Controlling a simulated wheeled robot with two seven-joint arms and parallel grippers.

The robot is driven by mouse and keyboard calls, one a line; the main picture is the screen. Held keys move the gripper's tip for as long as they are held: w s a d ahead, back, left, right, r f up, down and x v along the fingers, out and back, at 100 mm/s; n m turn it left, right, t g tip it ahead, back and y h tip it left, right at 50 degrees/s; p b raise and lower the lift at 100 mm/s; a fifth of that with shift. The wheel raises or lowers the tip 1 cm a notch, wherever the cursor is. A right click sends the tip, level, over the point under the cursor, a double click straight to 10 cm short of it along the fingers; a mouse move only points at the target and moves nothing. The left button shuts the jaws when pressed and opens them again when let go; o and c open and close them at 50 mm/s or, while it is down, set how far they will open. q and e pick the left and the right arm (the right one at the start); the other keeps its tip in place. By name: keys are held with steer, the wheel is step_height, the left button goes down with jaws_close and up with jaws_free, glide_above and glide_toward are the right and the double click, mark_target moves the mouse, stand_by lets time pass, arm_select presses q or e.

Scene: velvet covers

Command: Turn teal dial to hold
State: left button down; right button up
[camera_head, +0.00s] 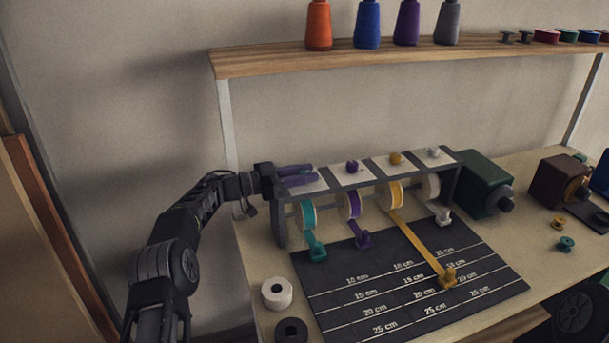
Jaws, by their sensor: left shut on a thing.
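The ribbon rack (340,181) stands on the table with a row of dials on its sloped top. The teal dial (304,173) is at the left end, mostly hidden by my left gripper (304,174). My left gripper reaches in from the left and is shut around that dial. Its marks and pointer cannot be read. Below it hangs the teal ribbon spool (308,215) with a short ribbon ending in a teal clip (317,249). My right gripper is not in view.
Purple (352,166), yellow (396,158) and white dials (434,152) sit to the right. A yellow ribbon (420,246) stretches over the black measuring mat (390,318). White (277,293) and black rolls (291,331) stand front left. A shelf (270,62) with thread cones hangs above.

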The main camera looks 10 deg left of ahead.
arm_select(q)
steer(key=shift+r, duration=0.2)
stand_by(0.3)
steer(key=c, duration=1.1)
jaws_free()
steer(key=shift+f, duration=0.1)
steer(key=shift+o, duration=0.2)
steer(key=b+v, duration=0.1)
steer(key=v, duration=0.6)
steer(key=shift+s+a+b, duration=0.15)
steer(key=shift+a+b, duration=0.2)
